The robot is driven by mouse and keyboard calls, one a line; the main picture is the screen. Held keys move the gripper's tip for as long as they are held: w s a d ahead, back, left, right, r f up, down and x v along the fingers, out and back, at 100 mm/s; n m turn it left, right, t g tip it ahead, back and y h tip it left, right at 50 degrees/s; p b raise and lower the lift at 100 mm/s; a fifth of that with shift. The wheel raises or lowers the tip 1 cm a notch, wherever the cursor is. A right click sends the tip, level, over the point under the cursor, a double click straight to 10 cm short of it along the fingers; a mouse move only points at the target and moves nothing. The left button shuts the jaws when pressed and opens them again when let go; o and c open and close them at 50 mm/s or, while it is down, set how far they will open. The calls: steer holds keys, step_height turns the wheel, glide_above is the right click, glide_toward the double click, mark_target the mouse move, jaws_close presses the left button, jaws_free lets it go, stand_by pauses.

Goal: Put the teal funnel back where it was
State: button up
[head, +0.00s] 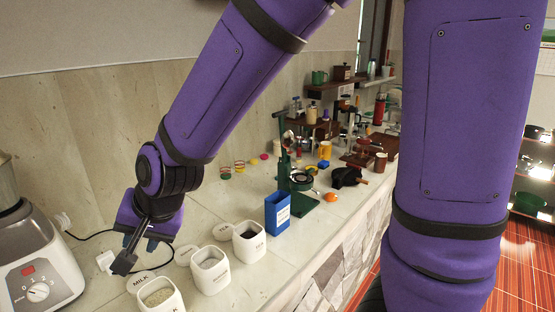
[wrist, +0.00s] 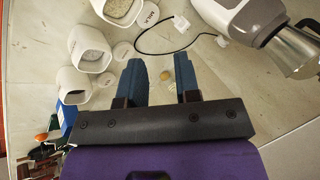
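I cannot make out the teal funnel in either view. My gripper (head: 126,260) hangs over the left part of the counter, beside the white canisters, in the head view. In the wrist view its two dark blue fingers (wrist: 160,85) stand apart with a clear gap. Nothing is held between them; only pale counter and small yellowish spots show beyond the gap.
White open canisters (head: 210,271) stand in a row along the counter's front, with lids behind. A blue box (head: 277,212) and a green stand (head: 302,197) follow. A white appliance (head: 38,275) is at left. A black cord and white plug (wrist: 181,24) lie nearby.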

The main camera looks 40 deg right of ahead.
steer(key=s+d+r+n+h, duration=0.1)
steer(key=s+d+r+n, duration=0.15)
steer(key=d+r, duration=0.35)
steer(key=s+d+r+n+h, duration=0.1)
steer(key=s+d+r, duration=0.25)
steer(key=d, duration=0.55)
steer(key=s+d+r+n+h, duration=0.1)
steer(key=s+d+r, duration=0.3)
steer(key=s+d, duration=0.5)
steer(key=shift+s+d+r+h, duration=0.3)
steer(key=shift+d+h, duration=0.25)
steer(key=shift+h, duration=0.05)
